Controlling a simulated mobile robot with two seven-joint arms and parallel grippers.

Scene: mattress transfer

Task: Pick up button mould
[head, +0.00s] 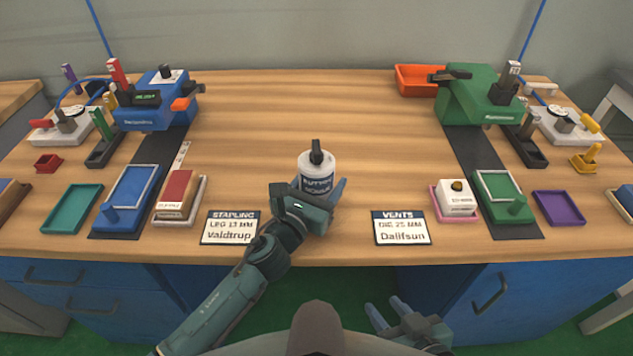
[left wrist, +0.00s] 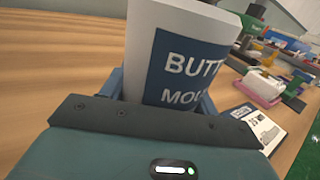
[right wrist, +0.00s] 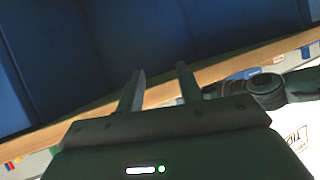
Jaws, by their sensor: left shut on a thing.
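The button mould (head: 317,167) is a white cylinder with a dark blue label and a black top knob. It stands upright near the middle of the table in the head view. My left gripper (head: 322,192) is shut on its lower part. In the left wrist view the button mould (left wrist: 185,50) fills the space between the fingers, its label partly readable. I cannot tell whether its base touches the table. My right gripper (head: 385,312) is open and empty in front of the table, below its edge. Its two fingers stand apart in the right wrist view (right wrist: 160,90).
A stapling card (head: 230,228) and a vents card (head: 401,228) lie at the front edge. A blue machine (head: 150,115) stands at left, a green machine (head: 475,100) at right, with trays and small tools around them. The table's middle behind the mould is clear.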

